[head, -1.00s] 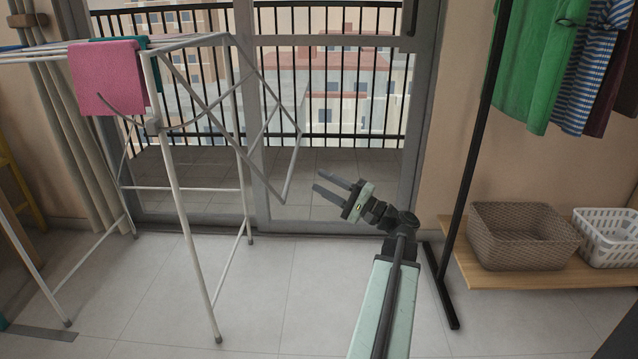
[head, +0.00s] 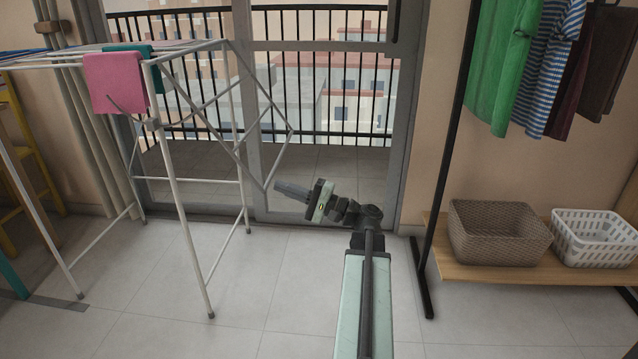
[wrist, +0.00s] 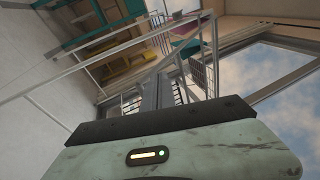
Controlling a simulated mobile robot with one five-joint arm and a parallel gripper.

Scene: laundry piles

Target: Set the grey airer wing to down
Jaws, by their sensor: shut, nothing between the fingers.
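The grey airer (head: 176,187) stands at the left in the head view, with a pink cloth (head: 116,82) and a teal cloth (head: 135,52) over its top rails. Its wing (head: 279,162) hangs down at a slant from the right end of the top, its lower corner near the balcony door. My gripper (head: 278,187) is shut and empty, its fingertips pointing left, close to the wing's lower corner. I cannot tell whether they touch. The wrist view shows the shut fingers (wrist: 150,92) pointing towards the airer's rails (wrist: 112,50).
A glass balcony door (head: 330,110) stands behind the airer. To the right, a black clothes rail (head: 447,150) holds several garments above a wooden shelf (head: 470,273) with a brown basket (head: 498,232) and a white basket (head: 594,238). Floor between airer and rail is clear.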

